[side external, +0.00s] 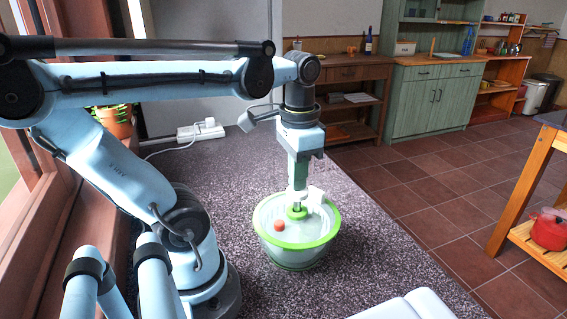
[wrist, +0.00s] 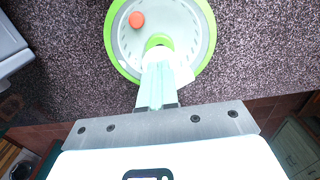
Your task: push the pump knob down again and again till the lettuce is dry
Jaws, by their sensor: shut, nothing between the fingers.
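The salad spinner (side external: 290,255) stands on the dark speckled counter, with a green rim and a pale see-through lid. It also shows in the wrist view (wrist: 203,50). A green pump knob (side external: 297,212) sits at the middle of the lid, and a red button (side external: 279,226) lies off to its left. My gripper (side external: 298,193) points straight down over the knob with its fingers shut and empty. In the wrist view the fingertips (wrist: 157,52) overlap the knob, and I cannot tell whether they touch it. Lettuce inside cannot be made out.
A white power strip (side external: 200,130) with a cable lies at the back of the counter (side external: 345,215). A white object (side external: 410,305) lies at the front right edge. The counter around the spinner is clear.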

